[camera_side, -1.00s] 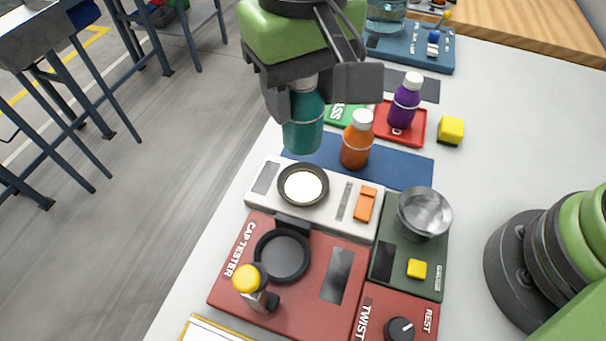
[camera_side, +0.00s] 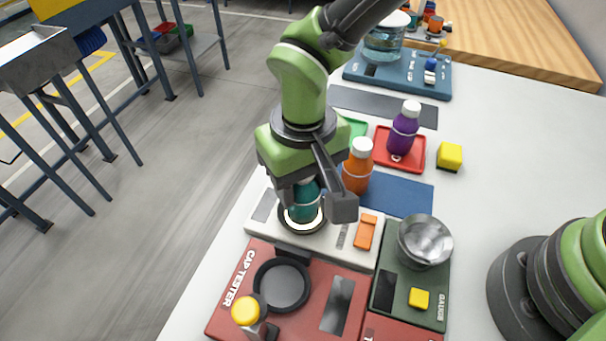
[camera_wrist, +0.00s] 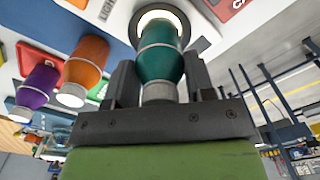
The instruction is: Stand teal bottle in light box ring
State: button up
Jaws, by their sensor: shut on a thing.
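The teal bottle (camera_side: 305,203) is held upright in my gripper (camera_side: 312,200), with its lower end at the ring of the white light box. My gripper is shut on the bottle; the jaws also show on either side of it in the wrist view (camera_wrist: 160,85). The light box (camera_side: 262,212) has a dark ring (camera_side: 291,224) around a bright disc. In the wrist view the bottle (camera_wrist: 160,52) reaches toward the lit ring (camera_wrist: 190,22). I cannot tell whether its base touches the disc.
A purple bottle (camera_side: 403,132) stands on a red tray (camera_side: 418,157). A red cap tester (camera_side: 232,304) and a green gauge box with a metal bowl (camera_side: 425,241) are in front.

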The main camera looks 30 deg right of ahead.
jog(key=shift+f, duration=0.15)
jog(key=shift+f, duration=0.1)
jog(key=o, duration=1)
